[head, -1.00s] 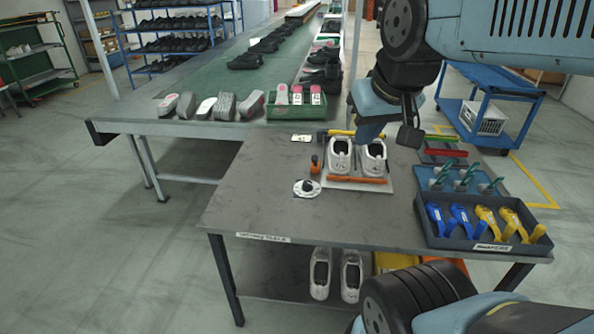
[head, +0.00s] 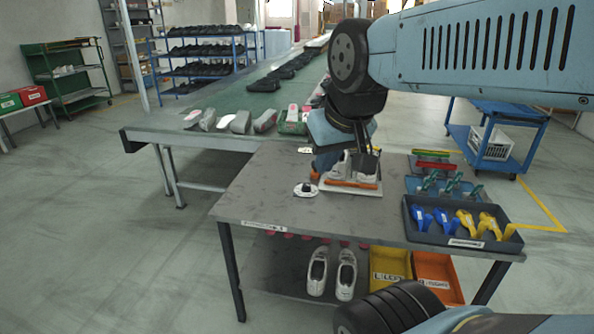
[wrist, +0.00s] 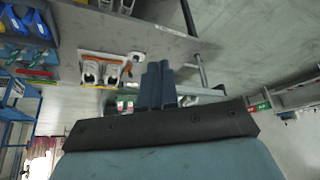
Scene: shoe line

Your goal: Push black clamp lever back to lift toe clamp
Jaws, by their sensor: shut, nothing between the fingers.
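The fixture board (head: 352,188) stands on the bench, with a pair of white shoes and an orange bar (head: 350,183) across its front. The wrist view also shows the board (wrist: 82,68), both shoes (wrist: 91,72) and the orange bar (wrist: 101,55). I cannot pick out the black clamp lever or tell the toe clamp's position.
A white disc (head: 305,190) and a small orange-handled tool (head: 314,177) are left of the fixture. A dark tray (head: 420,236) with blue and yellow tools is at the right. The bench's (head: 262,195) front left is clear. A green conveyor (head: 250,103) carries shoes behind.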

